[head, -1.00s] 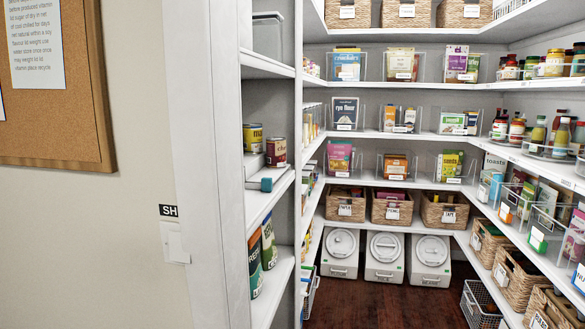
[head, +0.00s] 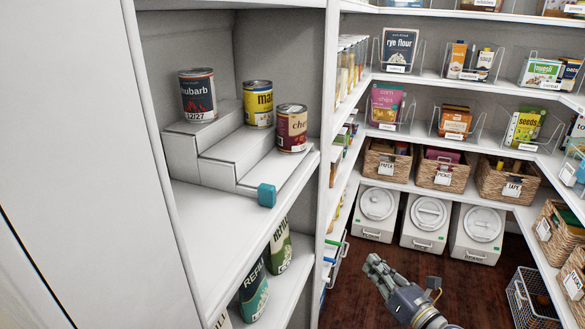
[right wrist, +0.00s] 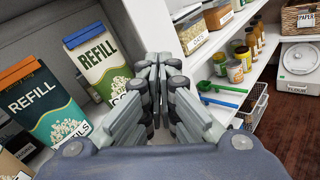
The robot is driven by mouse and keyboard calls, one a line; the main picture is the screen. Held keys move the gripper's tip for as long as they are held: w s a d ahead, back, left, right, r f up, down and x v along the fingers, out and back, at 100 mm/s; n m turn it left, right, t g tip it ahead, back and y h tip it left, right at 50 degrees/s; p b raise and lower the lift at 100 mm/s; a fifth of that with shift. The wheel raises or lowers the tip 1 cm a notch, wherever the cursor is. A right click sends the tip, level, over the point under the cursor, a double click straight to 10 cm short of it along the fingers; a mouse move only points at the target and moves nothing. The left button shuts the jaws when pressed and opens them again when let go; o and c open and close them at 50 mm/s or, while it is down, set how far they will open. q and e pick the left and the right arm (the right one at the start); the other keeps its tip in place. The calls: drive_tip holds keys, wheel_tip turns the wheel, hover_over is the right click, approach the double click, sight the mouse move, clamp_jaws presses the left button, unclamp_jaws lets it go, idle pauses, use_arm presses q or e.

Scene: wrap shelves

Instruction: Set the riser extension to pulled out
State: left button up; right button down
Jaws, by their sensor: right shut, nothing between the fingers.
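A white stepped riser (head: 197,157) stands on the shelf in the left bay of the head view, with a rhubarb can (head: 197,95), a yellow can (head: 258,104) and a dark red can (head: 291,129) on its steps. A blue tab (head: 266,194) sits at the riser's low front end, near the shelf's front edge. How far the extension is out, I cannot tell. My right gripper (head: 376,268) is shut and empty, below and to the right of the tab, apart from it. Its closed fingers (right wrist: 163,62) also show in the right wrist view. My left gripper is not in view.
Refill packs (head: 254,292) stand on the shelf below the riser; they are close left of the fingers in the right wrist view (right wrist: 97,65). A white upright (head: 327,110) divides the bay from the pantry. Open floor (head: 365,300) lies around my right arm.

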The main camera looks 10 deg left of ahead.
drive_tip(key=s+a+r+n+g+y+p, duration=0.1)
drive_tip(key=s+a+r+n+g+y, duration=0.15)
drive_tip(key=r+n, duration=0.65)
drive_tip(key=s+a+r+n+g+y+p, duration=0.1)
drive_tip(key=s+a+r+n, duration=0.25)
drive_tip(key=r+n, duration=0.5)
drive_tip(key=s+a+r+n+g+y+p, duration=0.1)
drive_tip(key=s+a+r+n+g+y, duration=0.2)
drive_tip(key=r+n, duration=0.65)
drive_tip(key=w+a+h+p, duration=0.2)
drive_tip(key=w+a+p, duration=0.3)
drive_tip(key=a, duration=0.5)
use_arm(q)
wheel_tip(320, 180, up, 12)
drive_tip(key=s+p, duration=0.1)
drive_tip(key=p, duration=0.2)
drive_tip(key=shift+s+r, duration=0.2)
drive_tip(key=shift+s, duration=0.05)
use_arm(e)
drive_tip(key=s, duration=0.2)
drive_tip(key=s+t, duration=0.1)
drive_tip(key=shift+s+a+r+y, duration=0.15)
drive_tip(key=shift+s+a+y, duration=0.1)
drive_tip(key=shift+s, duration=0.1)
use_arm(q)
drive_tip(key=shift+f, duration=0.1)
